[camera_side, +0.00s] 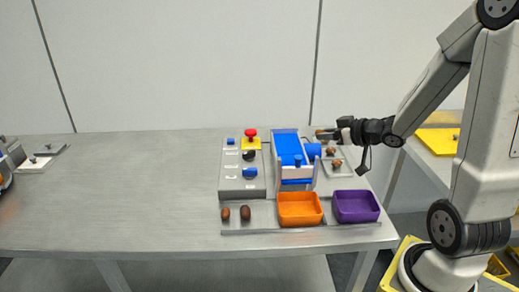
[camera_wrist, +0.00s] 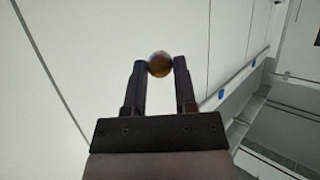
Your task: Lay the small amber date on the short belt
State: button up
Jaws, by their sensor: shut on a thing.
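My gripper (camera_side: 325,134) is at the right of the short belt in the side view, pointing left and level with the belt's far end. In the wrist view the fingertips of my gripper (camera_wrist: 160,72) are shut on a small amber-brown date (camera_wrist: 160,62). The date shows only as a tiny brown spot at the fingertips in the side view (camera_side: 319,131). The short belt (camera_side: 287,146) is blue and slopes toward the bins. No date is visible on it.
An orange bin (camera_side: 300,209) and a purple bin (camera_side: 356,206) stand before the belt. A grey control box (camera_side: 230,180) with a red button (camera_side: 250,132) stands to its left. Two brown dates (camera_side: 245,213) lie left of the bins. Several dates lie on a tray (camera_side: 345,171) at right.

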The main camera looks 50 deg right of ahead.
aim_at(295, 150)
jog(key=shift+w+f, duration=0.1)
jog(key=w+d+f, duration=0.1)
jog(key=w+f, duration=0.1)
jog(key=w, duration=0.1)
jog(key=w+d+f, duration=0.2)
jog(key=w+f, duration=0.1)
jog(key=w, duration=0.1)
jog(key=w+d+f, duration=0.1)
jog(key=w+f, duration=0.2)
jog(key=w, duration=0.1)
jog(key=shift+w+d, duration=0.2)
jog(key=shift+w+d+f, duration=0.2)
jog(key=shift+w+f, duration=0.3)
jog(key=shift+f, duration=0.1)
jog(key=shift+w+d+f, duration=0.1)
jog(key=shift+w+f, duration=0.2)
jog(key=shift+f, duration=1.55)
jog(key=shift+f, duration=0.1)
